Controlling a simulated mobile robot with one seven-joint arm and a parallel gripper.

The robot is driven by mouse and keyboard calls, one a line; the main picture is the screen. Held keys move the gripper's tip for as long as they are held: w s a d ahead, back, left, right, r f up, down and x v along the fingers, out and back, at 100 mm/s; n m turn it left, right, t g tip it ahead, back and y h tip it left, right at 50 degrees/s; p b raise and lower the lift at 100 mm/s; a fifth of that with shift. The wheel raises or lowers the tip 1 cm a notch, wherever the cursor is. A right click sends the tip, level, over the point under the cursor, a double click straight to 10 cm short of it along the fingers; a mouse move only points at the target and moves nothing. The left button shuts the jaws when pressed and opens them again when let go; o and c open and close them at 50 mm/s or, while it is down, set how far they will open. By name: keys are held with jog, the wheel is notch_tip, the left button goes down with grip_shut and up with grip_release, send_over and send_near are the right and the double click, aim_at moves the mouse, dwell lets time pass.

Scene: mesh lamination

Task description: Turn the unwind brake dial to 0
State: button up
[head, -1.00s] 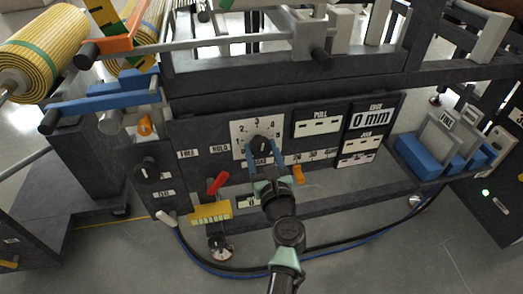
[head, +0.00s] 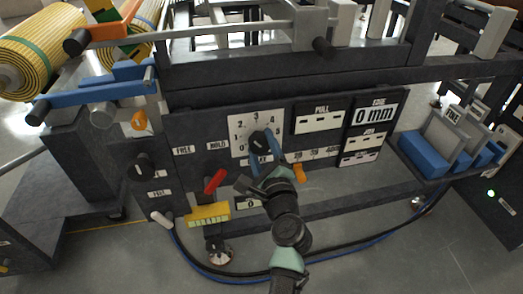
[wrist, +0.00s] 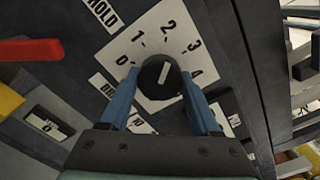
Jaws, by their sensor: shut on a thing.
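The unwind brake dial is a round black knob (wrist: 165,77) with a white line, on a white number plate (wrist: 140,50). In the wrist view its line leans up and slightly right, roughly toward between 2 and 3; the 0 stands left of the knob. In the head view the dial (head: 258,143) sits mid-panel, partly behind my fingers. My gripper (wrist: 160,82) has its two blue fingers on either side of the knob and is shut on it. It also shows in the head view (head: 264,153), tilted at the dial.
A red lever (head: 215,181) and a yellow block (head: 208,215) stand left of my gripper. An orange lever (head: 299,173) is close on its right. Another black knob (head: 141,167) is further left. Blue holders (head: 425,155) stand at the right.

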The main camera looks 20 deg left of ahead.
jog(key=n+b, duration=0.2)
jog(key=n, duration=0.2)
jog(key=shift+f+n, duration=0.1)
jog(key=shift+n, duration=0.2)
jog(key=n+b, duration=0.3)
jog(key=n, duration=0.2)
jog(key=n+b, duration=0.3)
jog(key=n, duration=0.2)
jog(key=n+b, duration=0.1)
jog(key=n, duration=0.1)
jog(key=n+b, duration=0.1)
jog(key=n, duration=0.1)
jog(key=shift+r+n+b, duration=0.2)
jog(key=shift+n+b, duration=0.1)
jog(key=o, duration=1.4)
jog(key=shift+r, duration=0.1)
jog(key=shift+c, duration=0.2)
jog(key=shift+s, duration=0.1)
